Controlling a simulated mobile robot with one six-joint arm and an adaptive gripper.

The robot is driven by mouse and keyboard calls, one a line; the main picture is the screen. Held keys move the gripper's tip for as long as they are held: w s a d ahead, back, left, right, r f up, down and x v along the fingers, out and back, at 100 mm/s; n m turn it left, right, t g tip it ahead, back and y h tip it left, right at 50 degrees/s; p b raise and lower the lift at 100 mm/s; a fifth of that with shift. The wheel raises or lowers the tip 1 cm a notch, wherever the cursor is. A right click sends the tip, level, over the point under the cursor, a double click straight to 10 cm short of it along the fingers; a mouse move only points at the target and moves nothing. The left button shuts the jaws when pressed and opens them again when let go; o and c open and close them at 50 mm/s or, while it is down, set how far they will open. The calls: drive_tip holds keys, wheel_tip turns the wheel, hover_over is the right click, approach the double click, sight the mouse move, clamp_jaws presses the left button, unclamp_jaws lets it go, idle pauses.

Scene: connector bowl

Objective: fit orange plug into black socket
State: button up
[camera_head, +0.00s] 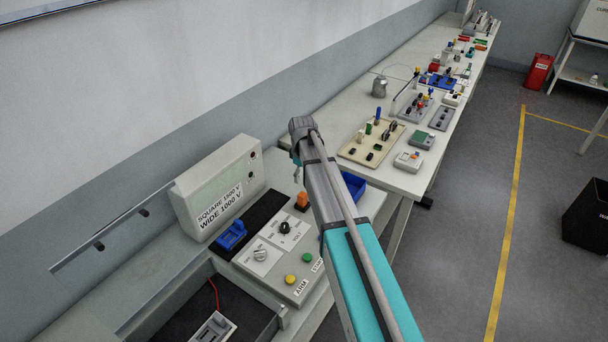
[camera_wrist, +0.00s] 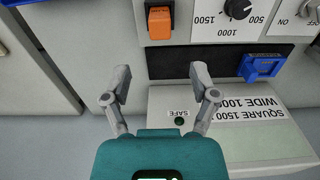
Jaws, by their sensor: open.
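The orange plug (camera_head: 302,200) stands upright on the control panel, left of my arm in the head view. In the wrist view the orange plug (camera_wrist: 160,24) is at the top, against a small black part (camera_wrist: 158,7). I cannot tell whether that part is the black socket or part of the plug. My gripper (camera_wrist: 160,72) is open and empty, its fingers apart and pointing toward the plug without touching it. In the head view my arm mostly hides the gripper.
A blue connector (camera_head: 231,236) sits on a black strip (camera_head: 264,209) before the labelled voltage box (camera_head: 219,187). A blue bin (camera_head: 352,187) is partly behind my arm. Knobs and buttons stand on the panel (camera_head: 275,268). A long bench (camera_head: 398,179) with several devices extends beyond.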

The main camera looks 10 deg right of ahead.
drive_tip(key=shift+s, duration=0.1)
drive_tip(key=s+m, duration=0.9)
drive_tip(key=s, duration=1.7)
drive_tip(key=shift+d, duration=0.3)
drive_tip(key=shift+f, duration=0.1)
wheel_tip(320, 180, down, 2)
drive_tip(key=shift+b, duration=1.1)
